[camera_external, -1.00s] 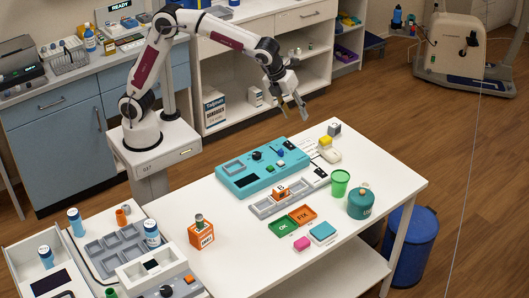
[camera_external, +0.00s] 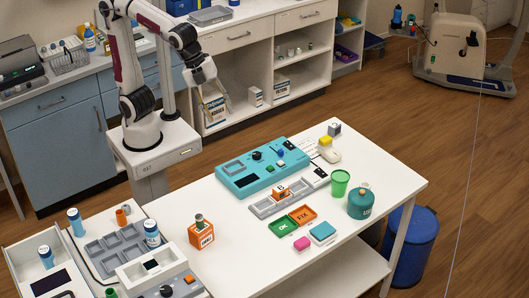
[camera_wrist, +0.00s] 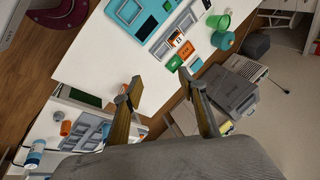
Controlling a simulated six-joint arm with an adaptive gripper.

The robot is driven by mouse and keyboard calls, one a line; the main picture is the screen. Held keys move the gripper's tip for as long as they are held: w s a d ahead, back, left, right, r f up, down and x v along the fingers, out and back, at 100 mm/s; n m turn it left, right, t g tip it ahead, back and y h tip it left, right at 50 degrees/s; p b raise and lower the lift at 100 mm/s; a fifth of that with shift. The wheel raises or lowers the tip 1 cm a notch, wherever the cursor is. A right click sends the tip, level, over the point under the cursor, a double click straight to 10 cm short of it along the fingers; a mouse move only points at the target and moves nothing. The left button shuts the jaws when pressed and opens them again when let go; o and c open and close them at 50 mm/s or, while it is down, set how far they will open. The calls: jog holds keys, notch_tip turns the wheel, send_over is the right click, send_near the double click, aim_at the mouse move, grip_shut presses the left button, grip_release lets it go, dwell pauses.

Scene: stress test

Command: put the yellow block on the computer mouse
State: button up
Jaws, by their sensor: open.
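The yellow block (camera_external: 325,141) is at the far end of the pale computer mouse (camera_external: 331,156), near the table's back right corner. The two touch or overlap in the external view; I cannot tell whether the block rests on the mouse or just behind it. My gripper (camera_external: 216,104) is raised in front of the shelf unit, well left of both and clear of the table. In the wrist view my gripper (camera_wrist: 158,84) has its two fingers spread with nothing between them. I cannot make out the block or mouse in the wrist view.
A grey cube (camera_external: 334,129) is just behind the yellow block. The teal device (camera_external: 238,180), a green cup (camera_external: 340,183) and a teal canister (camera_external: 361,203) stand on the white table. An orange box (camera_external: 201,234) is near its left side. The table's front right is clear.

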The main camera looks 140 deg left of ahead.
jog(key=s+d+f+n+h, duration=0.1)
jog(key=s+d+f+n, duration=0.1)
jog(key=s+d, duration=0.5)
jog(key=s+d+f+n+t+h, duration=0.1)
jog(key=s+d+f+n, duration=0.1)
jog(key=s+d+n, duration=0.2)
jog(key=s+d, duration=0.2)
jog(key=s, duration=0.1)
jog(key=shift+s+d+f+n, duration=0.25)
jog(key=shift+d+f+n, duration=0.05)
jog(key=shift+d+f, duration=0.1)
dwell(0.7)
